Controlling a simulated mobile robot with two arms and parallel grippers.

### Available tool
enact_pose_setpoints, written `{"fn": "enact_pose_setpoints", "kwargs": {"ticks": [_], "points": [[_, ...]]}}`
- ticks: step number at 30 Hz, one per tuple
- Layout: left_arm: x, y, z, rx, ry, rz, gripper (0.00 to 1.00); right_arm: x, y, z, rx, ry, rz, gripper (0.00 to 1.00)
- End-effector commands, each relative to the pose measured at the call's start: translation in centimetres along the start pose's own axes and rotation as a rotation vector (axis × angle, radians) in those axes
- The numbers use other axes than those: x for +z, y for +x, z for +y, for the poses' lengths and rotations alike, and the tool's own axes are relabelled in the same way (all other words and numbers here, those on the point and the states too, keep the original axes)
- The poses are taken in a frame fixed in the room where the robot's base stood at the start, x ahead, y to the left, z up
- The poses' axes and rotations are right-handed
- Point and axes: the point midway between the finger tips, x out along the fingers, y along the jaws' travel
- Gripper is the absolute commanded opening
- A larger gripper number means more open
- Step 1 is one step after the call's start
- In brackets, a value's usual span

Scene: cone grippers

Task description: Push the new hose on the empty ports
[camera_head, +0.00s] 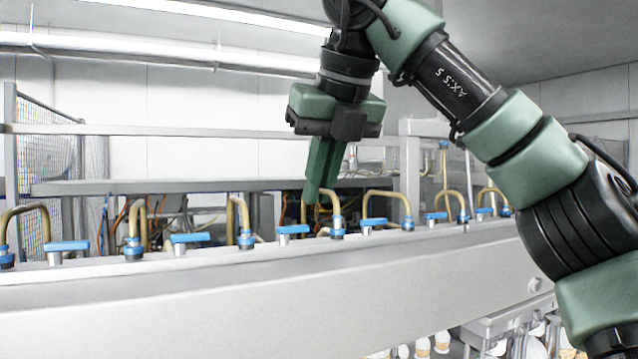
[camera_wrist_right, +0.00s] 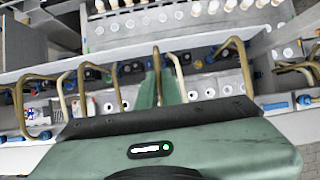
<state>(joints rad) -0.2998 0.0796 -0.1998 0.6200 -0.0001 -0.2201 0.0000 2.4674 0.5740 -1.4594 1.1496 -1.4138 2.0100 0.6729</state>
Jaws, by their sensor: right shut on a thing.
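My right gripper (camera_head: 312,198) points down over the rail, its green fingers shut on a tan bent hose (camera_head: 335,207). The right wrist view shows the hose (camera_wrist_right: 157,65) between the two fingers (camera_wrist_right: 159,90). In the head view, the hose's right leg lines up with a blue collar (camera_head: 337,233) on the rail. Whether it is seated there I cannot tell; the fingers partly hide its other leg. Other tan hoses arch along the rail, such as one at the left (camera_head: 140,213) and one at the right (camera_head: 388,194). My left gripper is not in view.
The long pale rail (camera_head: 250,285) carries blue-handled valves (camera_head: 190,238) between the hoses. Neighbouring hoses stand close on both sides of the right gripper. Thin cables (camera_head: 170,215) and a grey crossbar (camera_head: 150,187) lie behind.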

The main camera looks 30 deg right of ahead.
Motion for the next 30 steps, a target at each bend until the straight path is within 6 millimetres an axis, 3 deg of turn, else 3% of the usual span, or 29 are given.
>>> {"fn": "enact_pose_setpoints", "kwargs": {"ticks": [28, 30], "points": [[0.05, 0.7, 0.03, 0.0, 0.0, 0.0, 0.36, -0.41, 0.72, -0.01, 0.0, 0.0, 0.0, 0.0], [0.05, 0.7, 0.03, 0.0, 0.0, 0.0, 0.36, -0.41, 0.72, -0.01, 0.0, 0.0, 0.0, 0.23]]}}
